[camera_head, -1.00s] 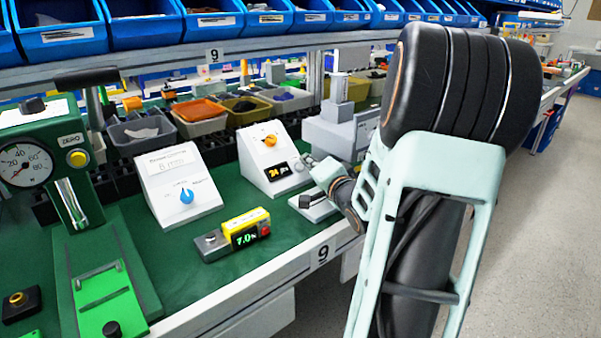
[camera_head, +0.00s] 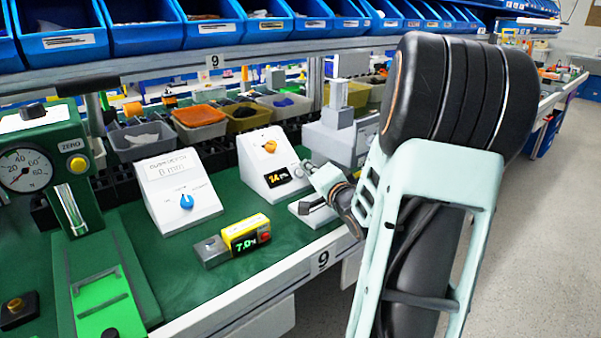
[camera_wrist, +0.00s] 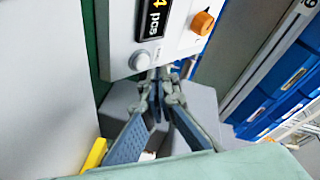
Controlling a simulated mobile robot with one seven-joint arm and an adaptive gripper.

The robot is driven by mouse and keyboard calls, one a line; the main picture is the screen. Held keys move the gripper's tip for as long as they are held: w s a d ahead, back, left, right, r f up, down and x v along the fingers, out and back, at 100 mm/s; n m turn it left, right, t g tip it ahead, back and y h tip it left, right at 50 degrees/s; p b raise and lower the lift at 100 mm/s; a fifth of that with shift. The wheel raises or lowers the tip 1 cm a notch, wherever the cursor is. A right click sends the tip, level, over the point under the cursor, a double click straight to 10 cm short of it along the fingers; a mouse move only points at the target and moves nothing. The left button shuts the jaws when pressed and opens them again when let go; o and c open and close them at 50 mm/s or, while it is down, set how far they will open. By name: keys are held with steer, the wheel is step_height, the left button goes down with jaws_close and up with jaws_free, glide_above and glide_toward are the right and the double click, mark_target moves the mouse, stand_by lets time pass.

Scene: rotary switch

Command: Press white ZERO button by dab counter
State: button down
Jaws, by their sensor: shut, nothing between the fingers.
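The dab counter (camera_head: 256,180) is a white sloped box with an orange knob and a dark display with yellow digits. In the wrist view its display (camera_wrist: 153,18) reads "4 pcs" in part, and the orange knob (camera_wrist: 203,22) is at upper right. A round white button (camera_wrist: 140,60) sits below the display, with a small unreadable label beside it. My gripper (camera_wrist: 160,74) is shut and empty. Its fingertips are by the counter's lower edge, just right of the button in the wrist view; contact cannot be told. In the head view my gripper (camera_head: 309,168) is at the counter's right side.
A white box with a blue knob (camera_head: 178,192) stands left of the counter. A yellow device (camera_head: 246,235) lies in front. A green press (camera_head: 45,165) with a ZERO label and yellow button is far left. A grey device (camera_head: 341,135) stands close behind my gripper.

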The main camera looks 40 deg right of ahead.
steer(key=shift+f, duration=0.1)
stand_by(0.4)
steer(key=shift+w+f, duration=0.25)
steer(key=shift+w, duration=0.05)
steer(key=shift+w+f, duration=0.3)
steer(key=shift+f, duration=0.05)
stand_by(0.9)
steer(key=shift+r, duration=0.1)
steer(key=shift+s+r+p, duration=0.55)
steer(key=shift+p, duration=0.1)
steer(key=s+r+p, duration=0.1)
steer(key=r+p, duration=0.1)
steer(key=s+r+p, duration=0.2)
steer(key=shift+s+d+p, duration=0.1)
steer(key=shift+s+p, duration=0.05)
steer(key=shift+p, duration=0.25)
